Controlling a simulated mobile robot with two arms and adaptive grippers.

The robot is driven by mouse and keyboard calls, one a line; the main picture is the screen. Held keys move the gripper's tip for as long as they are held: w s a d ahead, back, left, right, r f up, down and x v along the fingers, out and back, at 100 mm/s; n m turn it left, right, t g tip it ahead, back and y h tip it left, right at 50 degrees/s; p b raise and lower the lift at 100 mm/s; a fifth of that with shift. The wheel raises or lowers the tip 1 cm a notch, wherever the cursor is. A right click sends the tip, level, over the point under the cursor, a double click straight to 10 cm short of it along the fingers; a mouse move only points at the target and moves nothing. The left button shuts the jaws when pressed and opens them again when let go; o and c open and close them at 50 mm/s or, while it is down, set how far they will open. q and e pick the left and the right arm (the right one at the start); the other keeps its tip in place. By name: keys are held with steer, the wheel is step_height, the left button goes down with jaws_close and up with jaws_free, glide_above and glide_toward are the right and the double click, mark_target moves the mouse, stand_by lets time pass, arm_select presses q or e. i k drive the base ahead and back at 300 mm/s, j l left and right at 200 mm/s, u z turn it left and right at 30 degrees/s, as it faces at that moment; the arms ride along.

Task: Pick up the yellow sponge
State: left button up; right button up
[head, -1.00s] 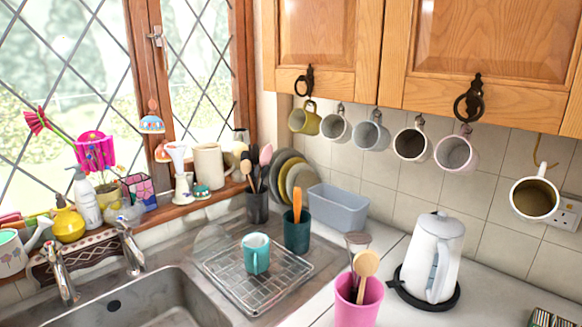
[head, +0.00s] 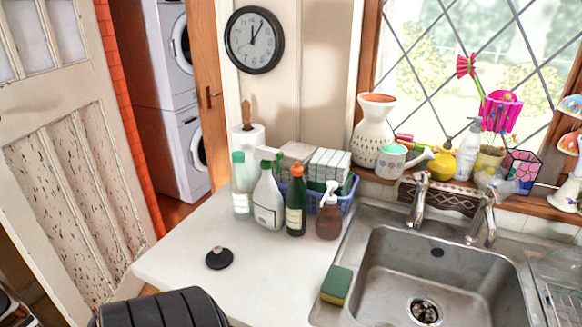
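The sponge (head: 336,286) has a yellow body and a dark green top. It lies at the left front rim of the steel sink, beside the white counter, in the lower middle of the head view. Its whole shape shows and nothing covers it. Neither of my grippers is in view.
The steel sink (head: 385,303) with two taps is right of the sponge. Several bottles and a blue basket (head: 343,205) stand behind it on the white counter (head: 185,258). A black round stopper (head: 219,258) lies to the left.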

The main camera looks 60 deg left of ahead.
mark_target(336, 292)
steer(key=u, duration=1.4)
steer(key=j+z, duration=0.35)
steer(key=k+j+z, duration=0.15)
steer(key=j+z, duration=0.2)
steer(key=j, duration=0.15)
steer(key=k+j+z, duration=0.1)
steer(key=j+z, duration=0.3)
steer(key=k+j+z, duration=0.2)
steer(key=j+z, duration=0.15)
